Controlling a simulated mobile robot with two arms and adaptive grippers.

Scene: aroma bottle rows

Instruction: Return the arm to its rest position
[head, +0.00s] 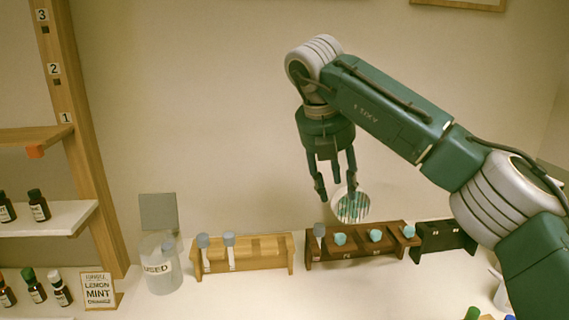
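My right arm (385,100) comes in from the right, raised over the counter. Its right gripper (337,194) points down with its fingers apart and nothing between them. It hangs above the dark wooden rack (362,243), in front of a round striped piece by the wall. The dark rack holds a grey-topped vial (319,231) and several teal-capped ones (375,236). My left gripper is not in view.
A light wooden rack (245,258) with two grey-topped vials stands left of the dark rack. A clear jar marked USED (161,265) stands further left, beside a sign (99,290). Shelves (45,216) with dark bottles fill the left side. A black rack (444,238) is at right.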

